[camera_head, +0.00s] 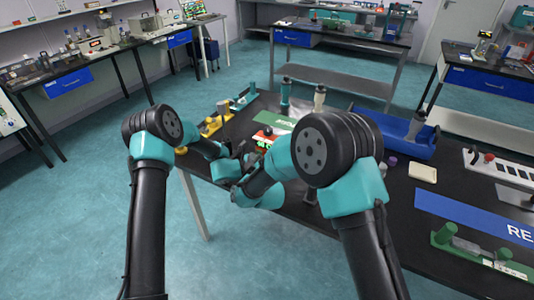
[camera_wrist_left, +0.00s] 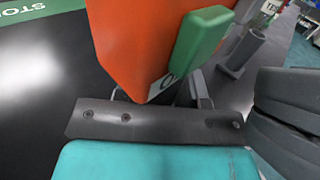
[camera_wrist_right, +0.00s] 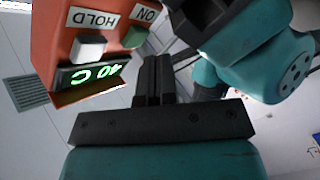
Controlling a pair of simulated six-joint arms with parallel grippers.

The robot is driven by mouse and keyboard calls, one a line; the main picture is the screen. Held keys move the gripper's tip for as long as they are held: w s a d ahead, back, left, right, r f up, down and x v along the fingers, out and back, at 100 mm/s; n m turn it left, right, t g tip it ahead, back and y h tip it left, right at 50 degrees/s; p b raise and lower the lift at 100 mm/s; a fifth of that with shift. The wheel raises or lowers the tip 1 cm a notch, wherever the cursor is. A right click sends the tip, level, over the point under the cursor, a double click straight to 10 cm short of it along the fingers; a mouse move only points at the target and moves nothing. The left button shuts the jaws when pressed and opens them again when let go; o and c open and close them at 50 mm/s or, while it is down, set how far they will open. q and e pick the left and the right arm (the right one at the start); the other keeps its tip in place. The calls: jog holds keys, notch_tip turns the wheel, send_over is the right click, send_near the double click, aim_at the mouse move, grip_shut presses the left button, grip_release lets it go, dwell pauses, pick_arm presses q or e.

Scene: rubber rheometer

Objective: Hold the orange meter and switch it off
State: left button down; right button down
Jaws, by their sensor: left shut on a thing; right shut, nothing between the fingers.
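The orange meter (camera_head: 265,135) is beyond my grippers in the head view, its green display lit and partly hidden by my arms. In the right wrist view, the meter (camera_wrist_right: 85,40) shows a lit readout like "40 C", a white button (camera_wrist_right: 88,48) by HOLD and a green switch (camera_wrist_right: 133,37) by ON. In the left wrist view, the green switch (camera_wrist_left: 200,48) sticks out near a "0" mark. My left gripper (camera_wrist_left: 185,92) is shut on the meter, the grip mostly hidden. My right gripper (camera_wrist_right: 154,65) is shut and empty, close beside the meter's switch side.
A green sign (camera_head: 275,120) lies on the black table. A blue tray (camera_head: 400,140) is to the right. Yellow (camera_head: 213,122) and teal (camera_head: 243,97) devices stand to the left and behind. My two wrists are close together.

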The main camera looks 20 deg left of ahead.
jog(key=shift+w, duration=0.1)
dwell(0.6)
jog(key=shift+w+d, duration=0.1)
jog(key=shift+w, duration=0.2)
jog(key=shift+w, duration=0.3)
dwell(0.5)
jog(key=shift+s, duration=0.7)
jog(key=shift+s, duration=0.1)
jog(key=s, duration=0.2)
jog(key=s+a, duration=0.1)
jog(key=s, duration=0.2)
jog(key=shift+s+a, duration=0.25)
jog(key=shift+s, duration=0.1)
dwell(0.4)
